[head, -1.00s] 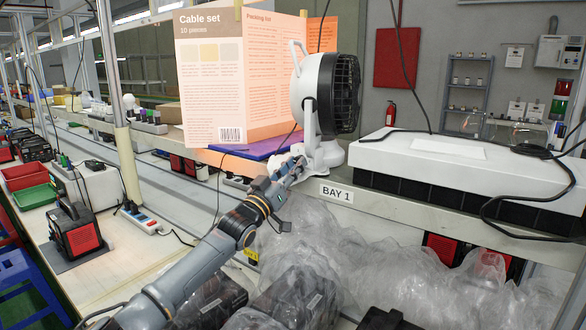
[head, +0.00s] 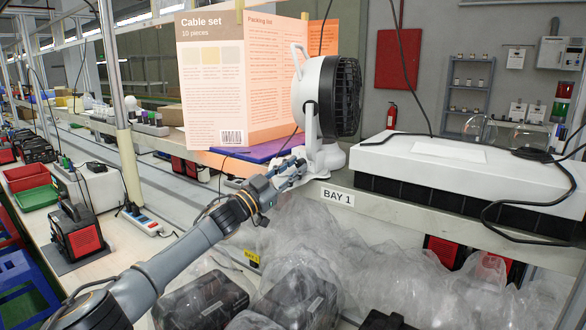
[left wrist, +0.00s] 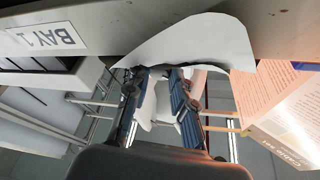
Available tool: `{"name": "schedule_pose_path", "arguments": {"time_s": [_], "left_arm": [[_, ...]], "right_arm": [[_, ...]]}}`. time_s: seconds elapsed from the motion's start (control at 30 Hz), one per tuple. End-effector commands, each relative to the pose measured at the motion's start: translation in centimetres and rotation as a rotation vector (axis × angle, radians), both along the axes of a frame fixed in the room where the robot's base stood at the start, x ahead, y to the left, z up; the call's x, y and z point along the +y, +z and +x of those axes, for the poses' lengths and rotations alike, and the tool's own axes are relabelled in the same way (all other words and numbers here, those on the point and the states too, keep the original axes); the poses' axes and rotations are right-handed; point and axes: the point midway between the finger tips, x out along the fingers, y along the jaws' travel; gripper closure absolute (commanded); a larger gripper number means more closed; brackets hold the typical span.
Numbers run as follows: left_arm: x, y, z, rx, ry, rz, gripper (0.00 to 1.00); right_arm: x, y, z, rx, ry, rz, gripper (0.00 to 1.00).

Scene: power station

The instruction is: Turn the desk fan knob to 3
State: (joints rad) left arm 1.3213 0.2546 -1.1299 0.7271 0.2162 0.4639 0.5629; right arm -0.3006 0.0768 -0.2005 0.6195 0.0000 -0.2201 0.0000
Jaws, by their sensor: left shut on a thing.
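The white desk fan (head: 303,92) with a dark grille stands on the shelf in the head view, its head facing right. My left gripper (head: 298,172) reaches in from the lower left, its fingertips at the near left side of the fan's base. I cannot read the knob's setting. My right gripper is not in view.
A cable set packing-list board (head: 215,85) stands left of the fan, close to the arm. A purple flat item (head: 265,150) lies behind the gripper. A white box (head: 450,165) with a cable stands on the right. Plastic-wrapped items lie below the BAY 1 label (head: 337,197).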

Motion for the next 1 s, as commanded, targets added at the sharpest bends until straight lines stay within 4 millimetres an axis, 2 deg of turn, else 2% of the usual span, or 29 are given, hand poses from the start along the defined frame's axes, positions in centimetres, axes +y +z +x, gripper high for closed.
{"name": "schedule_pose_path", "arguments": {"time_s": [0.47, 0.5, 0.53, 1.0], "left_arm": [[-0.02, -0.09, 0.01, -0.011, 0.0, 0.018, 1.0], [-0.01, -0.08, 0.0, -0.011, 0.0, 0.018, 0.74], [-0.01, -0.09, 0.0, -0.011, 0.0, 0.018, 0.68], [0.5, -0.4, -0.44, -0.009, -0.001, 0.016, 0.67]], "right_arm": [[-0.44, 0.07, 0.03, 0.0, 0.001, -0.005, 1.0], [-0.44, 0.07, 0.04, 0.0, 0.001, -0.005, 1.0], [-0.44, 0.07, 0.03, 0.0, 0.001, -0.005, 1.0], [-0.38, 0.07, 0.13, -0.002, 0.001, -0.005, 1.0]]}}
